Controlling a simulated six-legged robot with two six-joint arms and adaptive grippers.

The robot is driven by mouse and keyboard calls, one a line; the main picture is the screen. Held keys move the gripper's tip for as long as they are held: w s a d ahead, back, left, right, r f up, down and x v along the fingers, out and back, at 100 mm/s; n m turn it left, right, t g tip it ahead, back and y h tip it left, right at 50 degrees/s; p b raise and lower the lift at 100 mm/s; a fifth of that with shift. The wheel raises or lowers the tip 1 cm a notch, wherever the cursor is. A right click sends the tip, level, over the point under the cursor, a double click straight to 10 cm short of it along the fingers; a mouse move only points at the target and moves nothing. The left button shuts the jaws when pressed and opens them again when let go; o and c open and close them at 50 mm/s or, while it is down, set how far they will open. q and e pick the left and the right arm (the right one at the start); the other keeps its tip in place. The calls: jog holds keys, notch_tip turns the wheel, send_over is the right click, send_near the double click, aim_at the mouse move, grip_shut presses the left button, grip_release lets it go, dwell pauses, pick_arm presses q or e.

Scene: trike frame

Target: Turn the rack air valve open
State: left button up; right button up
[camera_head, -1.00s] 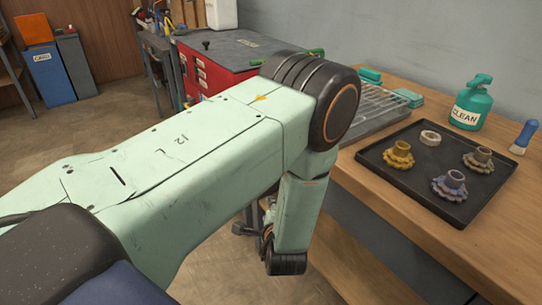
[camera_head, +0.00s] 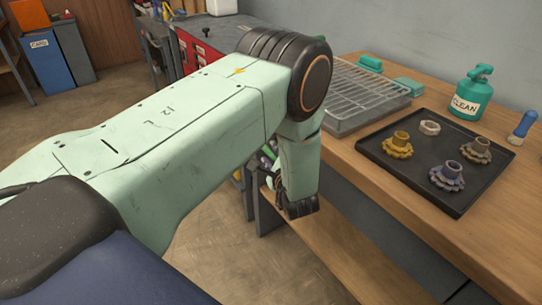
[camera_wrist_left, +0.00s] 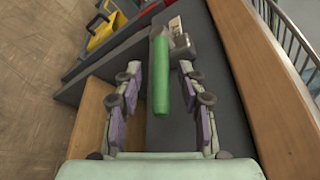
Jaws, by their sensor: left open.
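The air valve shows in the left wrist view as a long green lever (camera_wrist_left: 161,75) on a grey valve body (camera_wrist_left: 182,46). It is mounted at a dark grey panel beside the wooden bench edge. My left gripper (camera_wrist_left: 160,82) is open, with its purple-padded fingers on either side of the lever, apart from it. In the head view my left gripper (camera_head: 268,162) is mostly hidden behind my forearm, beside the bench's end, and the valve cannot be made out there. My right gripper is not in view.
The wooden bench (camera_head: 345,165) holds a wire rack (camera_head: 372,85), a black tray (camera_head: 470,200) with several gears, a green "CLEAN" can (camera_head: 470,95) and a brush (camera_head: 523,127). A red cabinet (camera_head: 200,50) stands behind. A lower shelf (camera_head: 310,240) runs under the bench.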

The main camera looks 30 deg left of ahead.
pick_arm(q)
jog(key=shift+w+a, duration=0.25)
jog(key=shift+a, duration=0.1)
grip_shut()
dwell(0.7)
